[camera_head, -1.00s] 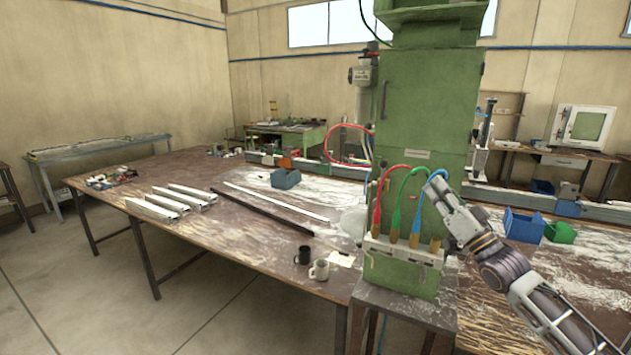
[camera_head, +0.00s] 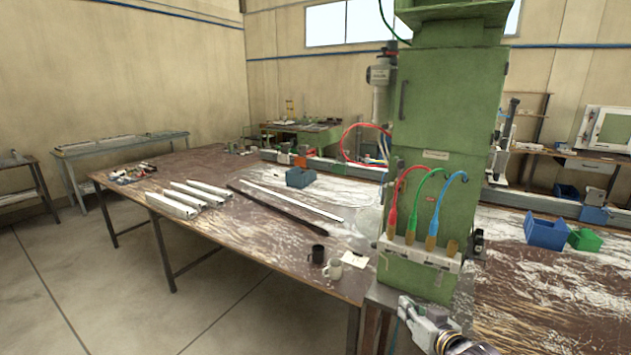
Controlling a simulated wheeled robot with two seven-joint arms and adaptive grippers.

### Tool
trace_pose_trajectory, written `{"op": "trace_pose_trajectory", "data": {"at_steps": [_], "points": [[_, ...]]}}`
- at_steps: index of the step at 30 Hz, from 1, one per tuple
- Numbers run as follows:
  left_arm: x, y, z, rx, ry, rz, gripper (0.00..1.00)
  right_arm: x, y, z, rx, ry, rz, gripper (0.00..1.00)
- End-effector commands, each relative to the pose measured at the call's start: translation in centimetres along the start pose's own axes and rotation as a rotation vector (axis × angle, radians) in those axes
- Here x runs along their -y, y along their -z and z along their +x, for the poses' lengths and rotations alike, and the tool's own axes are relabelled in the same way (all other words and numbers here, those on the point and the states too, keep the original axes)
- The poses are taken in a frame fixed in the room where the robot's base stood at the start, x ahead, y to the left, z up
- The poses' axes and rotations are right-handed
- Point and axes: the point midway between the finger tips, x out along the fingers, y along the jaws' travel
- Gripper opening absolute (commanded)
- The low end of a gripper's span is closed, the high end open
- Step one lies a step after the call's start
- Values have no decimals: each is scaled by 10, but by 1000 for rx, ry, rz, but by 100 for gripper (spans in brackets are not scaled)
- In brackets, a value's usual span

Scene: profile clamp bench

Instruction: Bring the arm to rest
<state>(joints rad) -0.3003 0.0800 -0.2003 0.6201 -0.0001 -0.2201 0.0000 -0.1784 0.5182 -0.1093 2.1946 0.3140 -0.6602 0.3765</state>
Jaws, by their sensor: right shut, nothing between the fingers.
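My right gripper (camera_head: 405,308) shows at the bottom edge of the head view, right of centre. It is shut and empty, in front of the lower part of the green machine column (camera_head: 440,130). Most of my right arm is below the picture. The red, green and blue hoses (camera_head: 438,205) plug into a white block (camera_head: 420,253) on the column, above the gripper. The gripper looks apart from them. My left gripper is not in view.
Another blue bin (camera_head: 545,232) and a green bin (camera_head: 585,239) stand right of the column. The floor at left is clear.

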Motion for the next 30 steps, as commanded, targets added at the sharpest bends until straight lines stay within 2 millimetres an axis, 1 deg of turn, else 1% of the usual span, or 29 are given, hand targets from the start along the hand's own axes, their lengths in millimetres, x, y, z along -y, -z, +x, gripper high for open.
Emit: {"op": "trace_pose_trajectory", "data": {"at_steps": [1, 3, 8, 9, 14, 18, 21, 24, 30], "points": [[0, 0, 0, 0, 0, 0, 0, 4, -16, -4, 42, -12, -4, 0], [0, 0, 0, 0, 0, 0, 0, 7, -36, -11, 103, -33, -18, 0], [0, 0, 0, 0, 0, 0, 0, 14, -80, -31, 246, -75, -47, 0], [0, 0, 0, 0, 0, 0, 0, 16, -90, -37, 282, -85, -53, 0], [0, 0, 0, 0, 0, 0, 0, 22, -130, -64, 429, -119, -77, 0], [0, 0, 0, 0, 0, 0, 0, 27, -162, -93, 561, -144, -94, 0], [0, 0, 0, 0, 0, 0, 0, 30, -180, -112, 645, -157, -102, 0], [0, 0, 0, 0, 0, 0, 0, 33, -192, -128, 709, -165, -108, 0], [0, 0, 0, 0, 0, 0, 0, 37, -209, -152, 803, -174, -112, 0]]}}
